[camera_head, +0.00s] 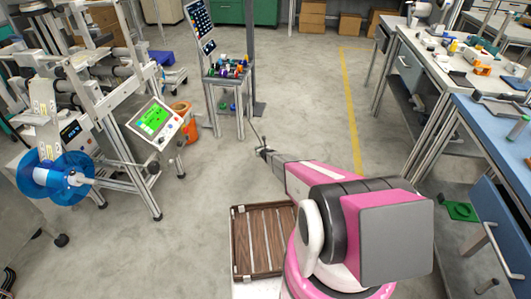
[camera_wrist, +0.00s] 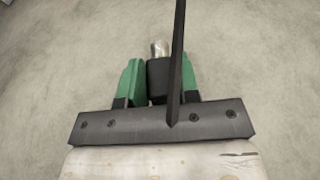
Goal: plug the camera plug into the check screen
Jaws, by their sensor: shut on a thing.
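My gripper (camera_wrist: 159,72) has green fingers closed on the two sides of the camera plug (camera_wrist: 158,78), which has a black body and a silver metal tip pointing away from the wrist. A dark cable (camera_wrist: 178,45) crosses in front of the right finger. In the head view my gripper (camera_head: 263,152) is small, in mid-air above the floor, and the plug cannot be made out there. The check screen (camera_head: 154,121), a pale panel with a lit green display, stands on the machine at the left, well apart from my gripper. Its socket is too small to tell.
A blue film reel (camera_head: 38,190) hangs on the machine frame at the left. A small table (camera_head: 224,82) with colourful items stands ahead. An orange bin (camera_head: 187,122) is behind the screen. A brown slatted case (camera_head: 242,245) is near my base. Workbenches line the right; the middle floor is clear.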

